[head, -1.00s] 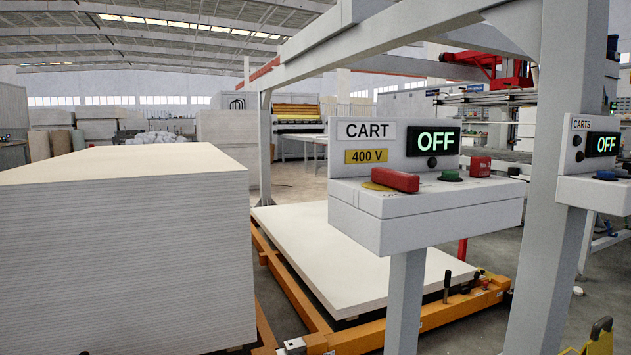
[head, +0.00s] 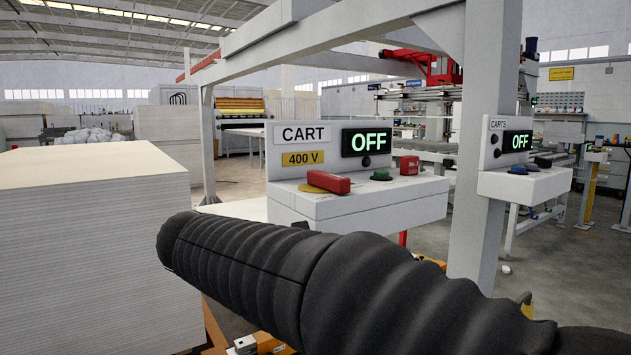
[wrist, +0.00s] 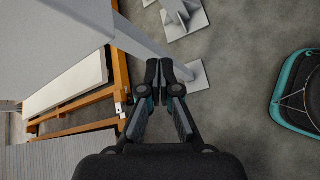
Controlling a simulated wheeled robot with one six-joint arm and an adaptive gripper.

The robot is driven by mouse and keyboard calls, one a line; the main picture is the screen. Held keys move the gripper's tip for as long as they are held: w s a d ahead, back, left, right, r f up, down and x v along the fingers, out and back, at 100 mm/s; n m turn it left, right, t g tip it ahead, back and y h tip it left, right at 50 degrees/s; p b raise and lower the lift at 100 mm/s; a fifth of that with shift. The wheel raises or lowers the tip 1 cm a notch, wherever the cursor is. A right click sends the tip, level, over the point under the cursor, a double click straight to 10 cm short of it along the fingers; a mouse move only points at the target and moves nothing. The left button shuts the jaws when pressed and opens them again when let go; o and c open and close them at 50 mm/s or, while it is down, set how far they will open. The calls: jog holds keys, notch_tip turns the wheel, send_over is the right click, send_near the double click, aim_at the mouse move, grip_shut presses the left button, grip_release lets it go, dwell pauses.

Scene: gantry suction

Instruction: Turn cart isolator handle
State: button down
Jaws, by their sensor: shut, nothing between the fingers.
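The cart isolator box (head: 358,207) stands in the middle of the head view, with a CART label, a 400 V label and a display (head: 366,142) reading OFF. Its red isolator handle (head: 326,186) lies on a yellow disc on the sloped top, left of a green button (head: 381,175) and a red block (head: 409,165). My gripper (wrist: 165,67) shows only in the wrist view, pointing down over the floor, shut and empty. The box's grey side (wrist: 60,40) appears at upper left there, apart from the fingers. The handle is not visible in the wrist view.
My black-sleeved arm crosses the lower head view, hiding the box's post. A tall board stack (head: 90,250) stands at left. A second box labelled CARTS (head: 524,184) and a gantry post (head: 470,230) stand at right. An orange cart frame (wrist: 122,75) lies below.

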jog(key=w+a+r+n+t+h, duration=0.1)
jog(key=a+r+n+t+h, duration=0.2)
jog(key=a+r, duration=0.45)
jog(key=n+h, duration=0.2)
jog(key=h, duration=0.2)
send_near(328, 180)
jog(key=shift+g, duration=0.3)
jog(key=b+x, duration=0.1)
jog(key=x, duration=0.6)
jog(key=shift+w+r, duration=0.1)
jog(key=shift+w, duration=0.05)
